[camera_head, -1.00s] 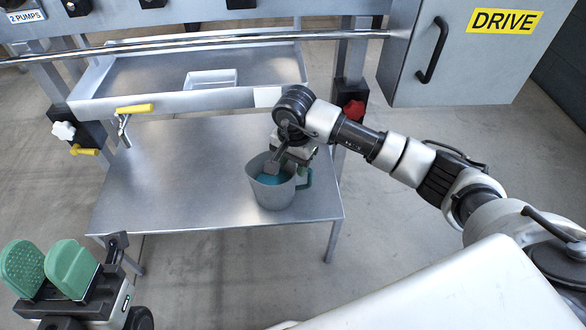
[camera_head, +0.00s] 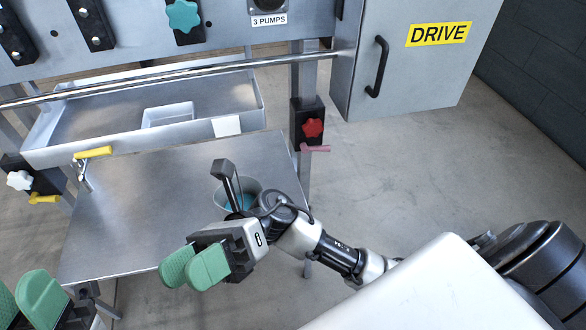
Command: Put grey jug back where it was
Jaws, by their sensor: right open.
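The grey jug (camera_head: 248,185) stands upright on the metal shelf (camera_head: 135,210), near its right side. Blue liquid shows inside it. My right wrist and a dark bar on it cover much of the jug, and its handle is hidden. My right gripper (camera_head: 192,267) has green finger pads, is open and empty, and is in front of the jug, nearer to me and to the left. My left gripper (camera_head: 19,309) is at the bottom left corner, partly cut off, with its green pads apart and nothing seen between them.
A metal tray (camera_head: 90,110) with a small white dish (camera_head: 167,115) is above the shelf. A yellow-handled tap (camera_head: 92,153) hangs at the tray's front. A red knob (camera_head: 313,127) is on the right post, and the DRIVE cabinet (camera_head: 400,75) is at the upper right.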

